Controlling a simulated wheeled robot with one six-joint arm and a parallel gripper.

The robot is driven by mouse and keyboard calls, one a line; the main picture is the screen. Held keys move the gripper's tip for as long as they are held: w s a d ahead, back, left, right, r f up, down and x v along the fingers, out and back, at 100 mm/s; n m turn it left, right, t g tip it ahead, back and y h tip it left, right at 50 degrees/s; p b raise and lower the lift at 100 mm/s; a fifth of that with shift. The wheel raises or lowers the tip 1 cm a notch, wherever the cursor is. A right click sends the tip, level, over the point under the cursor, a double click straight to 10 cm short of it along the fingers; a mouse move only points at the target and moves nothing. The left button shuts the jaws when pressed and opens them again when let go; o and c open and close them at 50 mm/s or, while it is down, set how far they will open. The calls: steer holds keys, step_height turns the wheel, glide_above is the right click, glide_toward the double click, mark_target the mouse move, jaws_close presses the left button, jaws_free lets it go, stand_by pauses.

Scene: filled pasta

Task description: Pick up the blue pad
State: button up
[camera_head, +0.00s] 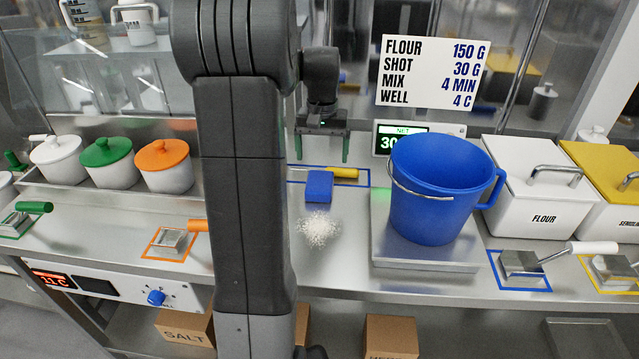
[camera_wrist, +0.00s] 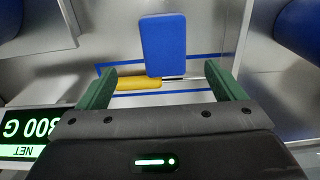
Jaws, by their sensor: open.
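The blue pad (camera_head: 319,186) is a small blue block on the steel counter, just behind a pile of white powder (camera_head: 319,229). In the wrist view the pad (camera_wrist: 164,46) lies beyond the fingertips, roughly centred between them. My gripper (camera_head: 321,160) points down above the counter, a little behind the pad. In the wrist view my gripper (camera_wrist: 166,88) has its two green fingers wide apart with nothing held between them. A yellow-handled tool (camera_head: 341,172) lies beside the pad inside a blue outline.
A blue bucket (camera_head: 432,195) stands on a scale (camera_head: 425,258) to the right of the pad. Lidded white pots (camera_head: 59,164) stand at the left. A flour bin (camera_head: 537,190) stands at the right. The counter in front of the powder is clear.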

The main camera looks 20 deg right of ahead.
glide_above(320, 181)
steer(key=f, duration=0.5)
steer(key=shift+s, duration=0.3)
steer(key=shift+w+f+p, duration=0.2)
steer(key=shift+f, duration=1.1)
steer(key=shift+w+f+p, duration=0.15)
steer(key=shift+f, duration=1.15)
steer(key=c, duration=1.1)
step_height(320, 181, up, 10)
steer(key=shift+r, duration=0.1)
steer(key=shift+c, duration=0.2)
steer(key=o, duration=0.5)
steer(key=c, duration=0.3)
steer(key=shift+s+a, duration=0.1)
